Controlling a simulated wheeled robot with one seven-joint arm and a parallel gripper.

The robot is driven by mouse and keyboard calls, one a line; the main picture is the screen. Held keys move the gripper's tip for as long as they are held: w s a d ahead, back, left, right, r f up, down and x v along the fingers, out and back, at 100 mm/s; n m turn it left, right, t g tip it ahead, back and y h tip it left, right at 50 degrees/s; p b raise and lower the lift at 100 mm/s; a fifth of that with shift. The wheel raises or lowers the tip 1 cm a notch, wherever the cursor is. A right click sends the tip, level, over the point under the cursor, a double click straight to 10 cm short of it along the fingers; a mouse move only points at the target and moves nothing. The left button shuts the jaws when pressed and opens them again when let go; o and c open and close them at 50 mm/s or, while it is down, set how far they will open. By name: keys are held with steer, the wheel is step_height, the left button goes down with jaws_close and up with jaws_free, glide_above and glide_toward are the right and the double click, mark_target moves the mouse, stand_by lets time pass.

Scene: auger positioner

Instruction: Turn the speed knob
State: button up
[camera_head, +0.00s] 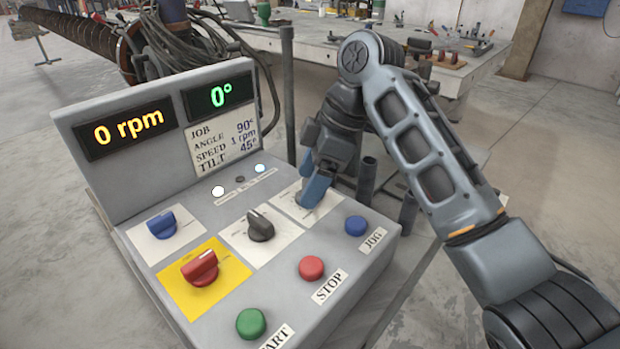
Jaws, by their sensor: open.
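A grey control console carries several knobs, whose small labels I cannot read, so I cannot tell which is the speed knob. A blue knob (161,224) is at upper left, a red knob (200,267) sits on a yellow plate, and a black knob (260,226) is in the middle. My gripper (312,192), with blue fingers, is open and points down at the upper right white plate (287,197). Its fingers hide the middle of that plate, so I cannot tell whether they are around a knob there or touching it.
Displays read 0 rpm (125,131) and 0° (219,94); a job card (223,145) lists angle 90°, speed 1 rpm, tilt 45°. Green start (251,323), red stop (312,268) and blue jog (355,225) buttons line the near edge. Dark posts (366,180) stand right of the console.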

steer(key=shift+a+f, duration=0.1)
steer(key=shift+f, duration=0.15)
steer(key=c, duration=1)
